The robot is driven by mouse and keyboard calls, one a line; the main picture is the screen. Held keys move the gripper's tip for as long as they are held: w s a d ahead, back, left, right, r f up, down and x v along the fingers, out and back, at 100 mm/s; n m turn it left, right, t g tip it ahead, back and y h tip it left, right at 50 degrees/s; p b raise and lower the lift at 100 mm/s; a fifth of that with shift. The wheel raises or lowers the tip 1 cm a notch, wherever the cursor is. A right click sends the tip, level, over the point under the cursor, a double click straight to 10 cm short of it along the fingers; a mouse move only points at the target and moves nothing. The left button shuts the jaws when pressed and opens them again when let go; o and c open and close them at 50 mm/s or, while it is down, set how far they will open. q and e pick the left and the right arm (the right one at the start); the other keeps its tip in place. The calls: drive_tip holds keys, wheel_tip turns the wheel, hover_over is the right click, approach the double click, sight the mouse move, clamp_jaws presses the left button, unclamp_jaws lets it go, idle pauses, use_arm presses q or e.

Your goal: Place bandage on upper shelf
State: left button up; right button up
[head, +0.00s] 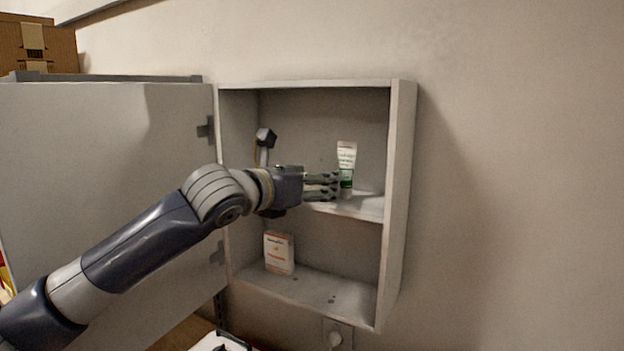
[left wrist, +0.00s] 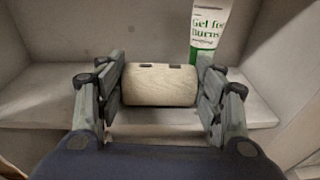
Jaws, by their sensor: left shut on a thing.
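The bandage is a cream-coloured roll (left wrist: 160,84) between the fingers of my left gripper (left wrist: 160,90) in the left wrist view. The fingers are shut on its two ends. In the head view my left gripper (head: 325,187) reaches into the open wall cabinet at the level of the upper shelf (head: 366,206), and its fingers largely hide the bandage. The shelf also shows behind and below the roll in the left wrist view (left wrist: 40,88). I cannot tell whether the roll touches the shelf. My right gripper is not in view.
A white and green gel tube (head: 346,160) stands on the upper shelf, just right of my left fingers. A white and orange box (head: 279,253) stands in the lower compartment. The cabinet door (head: 110,150) is open to the left. The cabinet's right wall (head: 400,190) bounds the shelf.

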use_arm(q)
drive_tip(key=shift+f, duration=0.1)
drive_tip(key=o, duration=0.9)
drive_tip(key=shift+c, duration=0.2)
drive_tip(key=shift+r, duration=0.2)
drive_tip(key=b+v, duration=0.5)
drive_tip(key=v, duration=0.7)
drive_tip(key=shift+a+f, duration=0.1)
